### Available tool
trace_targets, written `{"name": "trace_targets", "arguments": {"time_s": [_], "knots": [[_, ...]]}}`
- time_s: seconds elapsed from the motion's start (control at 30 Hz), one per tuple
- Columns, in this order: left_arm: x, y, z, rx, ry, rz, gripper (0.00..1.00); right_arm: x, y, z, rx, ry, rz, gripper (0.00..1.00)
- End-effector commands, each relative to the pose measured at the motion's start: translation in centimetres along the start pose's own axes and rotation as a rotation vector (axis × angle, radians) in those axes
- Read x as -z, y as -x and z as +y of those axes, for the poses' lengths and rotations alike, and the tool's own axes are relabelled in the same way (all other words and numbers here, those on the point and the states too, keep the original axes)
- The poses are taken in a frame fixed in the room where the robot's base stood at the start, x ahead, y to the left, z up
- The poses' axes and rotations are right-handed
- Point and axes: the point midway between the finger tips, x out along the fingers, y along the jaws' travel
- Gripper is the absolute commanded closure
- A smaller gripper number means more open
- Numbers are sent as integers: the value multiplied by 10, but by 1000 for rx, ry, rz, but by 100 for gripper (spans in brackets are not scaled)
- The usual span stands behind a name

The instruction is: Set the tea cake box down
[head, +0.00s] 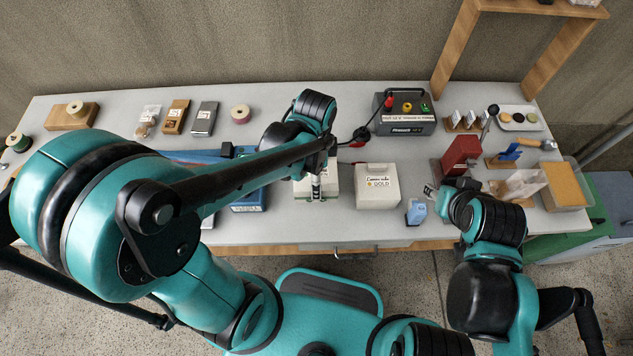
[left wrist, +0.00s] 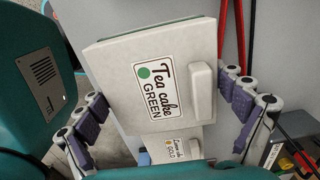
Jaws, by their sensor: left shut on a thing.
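The tea cake box (left wrist: 122,65) is pale, with a "Tea cake GREEN" label, a green dot and a raised handle bar on its face. It fills the middle of the left wrist view. My left gripper (left wrist: 165,108) has its purple-padded fingers on either side of it and is shut on it. In the head view my left arm hides much of the box (head: 302,188), over the table's front middle. Whether it touches the table I cannot tell. My right gripper (head: 431,191) is above the table near a small blue-and-white bottle; its fingers are too small to read.
A white box labelled GOLD (head: 377,190) stands just right of the tea cake box. A blue box (head: 249,201) lies to its left. A dark device with knobs (head: 405,115) is behind.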

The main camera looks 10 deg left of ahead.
Motion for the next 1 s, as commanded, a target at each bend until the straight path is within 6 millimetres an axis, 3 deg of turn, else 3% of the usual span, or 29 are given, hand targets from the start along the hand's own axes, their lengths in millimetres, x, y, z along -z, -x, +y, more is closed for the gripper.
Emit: {"name": "trace_targets", "arguments": {"time_s": [0.2, 0.43, 0.83, 0.87, 1.0], "knots": [[0, -12, -10, 0, 1, 0, 31, -4, -6, 0, 0, 0, 0, 62], [0, -46, -10, 0, 1, 0, 31, -15, -22, 0, 0, 0, 0, 62], [0, -50, -10, 0, 1, 0, 31, -17, -24, 0, 0, 0, 0, 62], [0, -49, -10, 0, 1, 0, 0, -16, -23, 0, 0, 0, 0, 62], [0, -48, -10, 0, 1, 0, 0, -16, -23, 0, 0, 0, 0, 62]]}}
